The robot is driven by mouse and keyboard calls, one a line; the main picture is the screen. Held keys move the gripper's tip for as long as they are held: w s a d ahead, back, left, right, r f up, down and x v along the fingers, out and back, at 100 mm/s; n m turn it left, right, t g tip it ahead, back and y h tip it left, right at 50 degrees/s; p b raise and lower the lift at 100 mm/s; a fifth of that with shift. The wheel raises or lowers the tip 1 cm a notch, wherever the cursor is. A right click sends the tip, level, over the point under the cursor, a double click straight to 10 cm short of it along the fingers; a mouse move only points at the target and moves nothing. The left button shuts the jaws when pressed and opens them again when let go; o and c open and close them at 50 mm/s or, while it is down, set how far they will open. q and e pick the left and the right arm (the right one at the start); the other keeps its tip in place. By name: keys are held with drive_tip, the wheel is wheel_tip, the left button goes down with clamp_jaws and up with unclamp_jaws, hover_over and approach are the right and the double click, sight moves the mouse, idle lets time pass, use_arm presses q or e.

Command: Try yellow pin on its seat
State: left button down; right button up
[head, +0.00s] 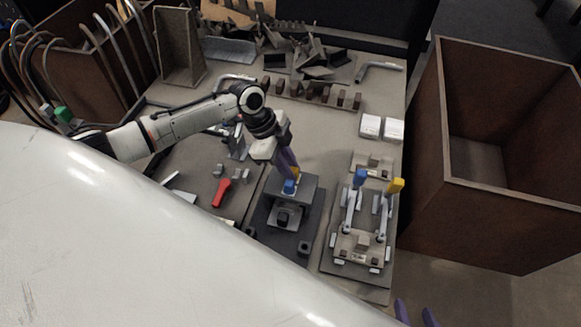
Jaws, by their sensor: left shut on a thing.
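My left gripper (288,161) has purple fingers and reaches down over a dark grey fixture (296,207) at the middle of the table. It is shut on a small yellow piece, the yellow pin (296,173), which is mostly hidden by the fingers. A blue piece (290,187) sits on the fixture just below the fingertips. I cannot tell whether the pin touches the fixture; its seat is hidden. My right gripper (417,314) shows only two purple fingertips at the bottom edge, apart, with nothing visible between them.
A clamp fixture (357,246) with blue and yellow handles stands to the right. A red tool (221,193) lies to the left. White boxes (381,127) and loose grey parts lie farther back. A large brown bin (422,185) stands right of the table. My white body covers the lower left.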

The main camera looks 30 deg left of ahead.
use_arm(q)
drive_tip(key=c, duration=1.5)
unclamp_jaws()
drive_tip(key=shift+c, duration=0.2)
drive_tip(key=shift+s+f, duration=0.1)
drive_tip(key=shift+s, duration=0.05)
drive_tip(key=p+v, duration=0.1)
drive_tip(key=v, duration=0.2)
drive_tip(key=shift+a+r, duration=0.1)
drive_tip(key=shift+r, duration=0.25)
drive_tip(key=p+v, duration=0.1)
drive_tip(key=v, duration=0.6)
drive_tip(key=shift+w+p, duration=0.25)
drive_tip(key=shift+p, duration=0.1)
use_arm(e)
wheel_tip(320, 180, up, 2)
drive_tip(key=shift+w, duration=0.15)
